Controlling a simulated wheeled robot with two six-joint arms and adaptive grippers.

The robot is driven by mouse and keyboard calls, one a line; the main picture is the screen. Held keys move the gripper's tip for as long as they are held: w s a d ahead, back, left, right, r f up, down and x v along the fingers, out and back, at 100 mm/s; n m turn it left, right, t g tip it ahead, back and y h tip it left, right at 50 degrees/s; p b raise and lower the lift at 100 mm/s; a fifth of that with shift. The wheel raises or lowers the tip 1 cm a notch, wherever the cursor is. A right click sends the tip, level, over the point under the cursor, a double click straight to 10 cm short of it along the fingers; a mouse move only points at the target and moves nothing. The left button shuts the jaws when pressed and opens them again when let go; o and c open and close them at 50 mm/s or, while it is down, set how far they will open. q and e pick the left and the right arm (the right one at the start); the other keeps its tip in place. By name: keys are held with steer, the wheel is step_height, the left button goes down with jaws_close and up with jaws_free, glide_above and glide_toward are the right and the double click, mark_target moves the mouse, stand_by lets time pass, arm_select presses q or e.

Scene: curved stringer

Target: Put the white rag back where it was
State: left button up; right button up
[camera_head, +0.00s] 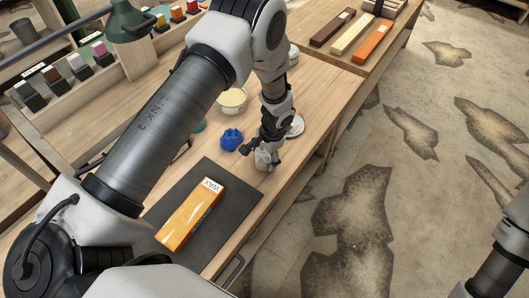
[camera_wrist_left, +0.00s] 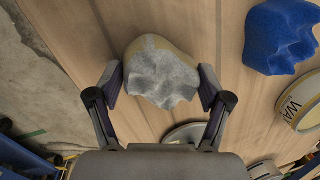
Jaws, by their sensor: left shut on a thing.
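The white rag (camera_head: 263,160) is a small crumpled greyish-white lump at the right edge of the wooden bench, beyond the dark mat. My left gripper (camera_head: 264,151) comes down on it from above. In the left wrist view the rag (camera_wrist_left: 162,78) sits between the two fingers of my left gripper (camera_wrist_left: 160,84), which is shut on it. A yellowish part shows at the rag's far side. Whether it touches the bench I cannot tell. My right gripper is out of view; only part of an arm shows at the lower right.
A blue rag (camera_head: 231,139) lies left of the white one. A cream-filled tin (camera_head: 232,100) stands behind it, and a round tin (camera_head: 296,127) is behind my gripper. An orange block marked WAX (camera_head: 190,215) lies on the dark mat (camera_head: 235,202). Colour samples line the back left.

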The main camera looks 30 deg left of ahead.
arm_select(q)
steer(key=shift+f, duration=0.15)
steer(key=o, duration=1)
steer(key=shift+c, duration=0.2)
steer(key=shift+r, duration=0.35)
steer(key=shift+d+r, duration=0.1)
steer(key=shift+r, duration=0.2)
step_height(320, 180, up, 11)
steer(key=d+b, duration=0.2)
steer(key=shift+w, duration=0.15)
